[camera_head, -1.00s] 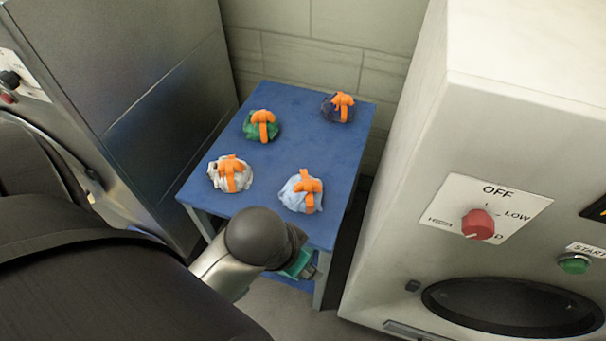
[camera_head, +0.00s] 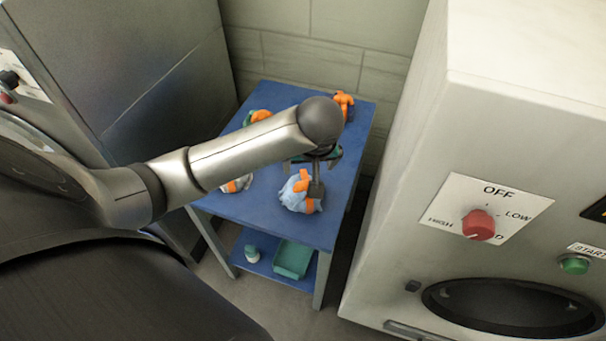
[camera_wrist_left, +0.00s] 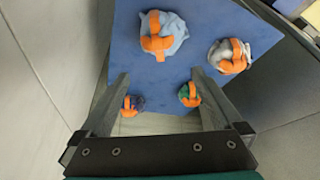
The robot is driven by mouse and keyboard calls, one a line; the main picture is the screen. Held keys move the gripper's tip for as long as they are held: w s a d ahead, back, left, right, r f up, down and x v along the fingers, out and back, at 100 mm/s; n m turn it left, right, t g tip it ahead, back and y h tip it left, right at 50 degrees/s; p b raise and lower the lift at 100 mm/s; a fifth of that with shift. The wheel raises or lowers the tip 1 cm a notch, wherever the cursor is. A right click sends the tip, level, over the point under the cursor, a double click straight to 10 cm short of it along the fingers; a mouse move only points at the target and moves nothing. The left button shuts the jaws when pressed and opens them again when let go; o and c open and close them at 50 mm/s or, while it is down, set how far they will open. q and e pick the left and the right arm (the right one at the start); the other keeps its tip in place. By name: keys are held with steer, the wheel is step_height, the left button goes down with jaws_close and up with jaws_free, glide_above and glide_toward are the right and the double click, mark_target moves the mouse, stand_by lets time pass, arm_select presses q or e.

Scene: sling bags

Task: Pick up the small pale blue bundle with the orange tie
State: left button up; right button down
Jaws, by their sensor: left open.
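The pale blue bundle (camera_head: 291,197) with its orange tie lies on the blue table near its front right. In the left wrist view the pale blue bundle (camera_wrist_left: 175,42) sits just beyond the fingertips, apart from them. My left gripper (camera_head: 316,187) is above the table, with a finger overlapping the bundle's right edge in the head view; contact cannot be told there. The left gripper (camera_wrist_left: 160,76) is open, with nothing between its fingers. My right gripper is not in view.
A whitish bundle (camera_head: 231,187), a green bundle (camera_wrist_left: 187,102) and a dark bundle (camera_wrist_left: 137,102) share the blue table (camera_head: 300,232), partly hidden by my arm. A green tray (camera_head: 292,260) and a small jar (camera_head: 251,253) are on the lower shelf. A white machine (camera_head: 430,190) stands at right.

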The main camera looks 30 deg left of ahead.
arm_select(q)
steer(key=b, duration=0.2)
glide_above(307, 180)
steer(key=s+d, duration=0.2)
steer(key=s, duration=0.1)
steer(key=f, duration=0.9)
steer(key=shift+w+a, duration=0.25)
steer(key=shift+w+b+x, duration=0.2)
steer(key=shift+b+x, duration=0.25)
steer(key=shift+x, duration=0.85)
steer(key=shift+w+b+x, duration=0.15)
steer(key=shift+b+x, duration=0.25)
steer(key=shift+x, duration=0.85)
steer(key=shift+r, duration=0.15)
steer(key=shift+c, duration=0.4)
jaws_close()
